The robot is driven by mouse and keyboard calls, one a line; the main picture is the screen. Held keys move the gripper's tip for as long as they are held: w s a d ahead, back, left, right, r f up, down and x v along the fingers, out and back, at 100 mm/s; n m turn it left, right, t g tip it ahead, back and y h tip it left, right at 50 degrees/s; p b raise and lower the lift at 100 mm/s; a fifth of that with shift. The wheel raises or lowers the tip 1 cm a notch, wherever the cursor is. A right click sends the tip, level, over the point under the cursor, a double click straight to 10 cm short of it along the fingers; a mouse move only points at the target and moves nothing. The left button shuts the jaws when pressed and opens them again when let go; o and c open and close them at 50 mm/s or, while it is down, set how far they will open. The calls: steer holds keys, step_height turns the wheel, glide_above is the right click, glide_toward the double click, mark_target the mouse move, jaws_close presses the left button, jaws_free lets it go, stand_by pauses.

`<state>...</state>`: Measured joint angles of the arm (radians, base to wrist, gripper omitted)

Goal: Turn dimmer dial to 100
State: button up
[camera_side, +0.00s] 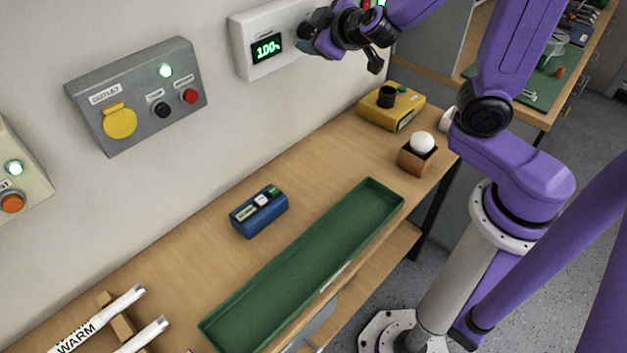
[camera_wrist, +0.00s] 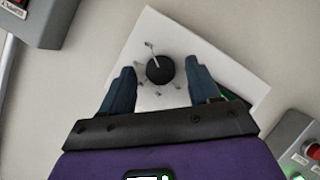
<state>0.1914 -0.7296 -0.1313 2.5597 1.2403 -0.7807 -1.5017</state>
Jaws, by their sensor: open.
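The white dimmer box (camera_side: 243,49) is mounted on the wall at the top of the side view. Its display (camera_side: 266,48) is lit green and reads 100 with what looks like a percent sign. In the wrist view the black round dimmer dial (camera_wrist: 160,69) sits on the white box (camera_wrist: 150,30), with small marks around it. My gripper (camera_wrist: 160,82) is open, its two blue fingers on either side of the dial with a visible gap on each side. In the side view my gripper (camera_side: 312,38) is at the box's right part and hides the dial.
A grey outlet box (camera_side: 135,95) with a yellow cover and a lit green lamp is on the wall to the left. On the bench are a green tray (camera_side: 300,265), a blue box (camera_side: 259,212), a yellow box (camera_side: 391,106) and a white bulb (camera_side: 422,143) in a wooden holder.

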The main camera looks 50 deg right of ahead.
steer(key=n, duration=0.1)
steer(key=n+h, duration=0.2)
steer(key=shift+a+f+t, duration=0.2)
steer(key=shift+a+t, duration=0.05)
steer(key=shift+t, duration=0.15)
steer(key=n+h, duration=0.1)
steer(key=n, duration=0.1)
steer(key=n+t+h, duration=0.1)
steer(key=n, duration=0.1)
steer(key=shift+f+t, duration=0.2)
steer(key=shift+t, duration=0.1)
steer(key=n, duration=0.1)
steer(key=n+t+h, duration=0.1)
steer(key=n, duration=0.2)
steer(key=shift+f+t, duration=0.25)
steer(key=shift+t, duration=0.15)
steer(key=n+t, duration=0.2)
steer(key=n, duration=0.2)
steer(key=shift+f+n, duration=0.15)
steer(key=shift+n, duration=0.25)
steer(key=v, duration=1.7)
steer(key=w+a+f+m+g+y, duration=0.2)
steer(key=a+f+m+g+y, duration=0.2)
steer(key=f+y, duration=0.2)
steer(key=s+a+f+m+g+y, duration=0.2)
steer(key=s+a+f+g+y, duration=0.1)
steer(key=a+g+y, duration=0.3)
steer(key=shift+s+a+g+y, duration=0.3)
steer(key=shift+s+a+g, duration=0.2)
steer(key=shift+s+a, duration=0.45)
